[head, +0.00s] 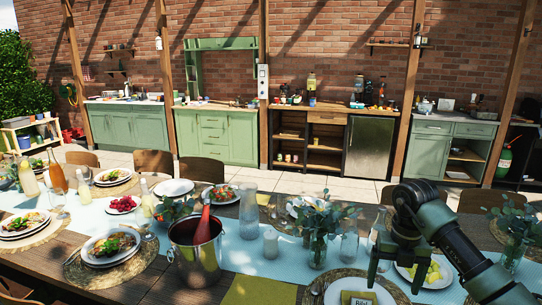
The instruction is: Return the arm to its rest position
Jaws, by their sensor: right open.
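A small white place card (360,300) with dark lettering shows at the bottom edge, cut off by the frame. My right gripper (395,280) is open, pointing down over the table, just right of and beyond the card. Nothing shows between its fingers. My left gripper is not in view.
The long table has a pale blue runner (240,255). A metal ice bucket (195,255) with a red-necked bottle, a glass carafe (249,212) and a leafy vase (318,245) stand along it. A plate of yellow food (440,272) lies right of my gripper. Chairs line the far side.

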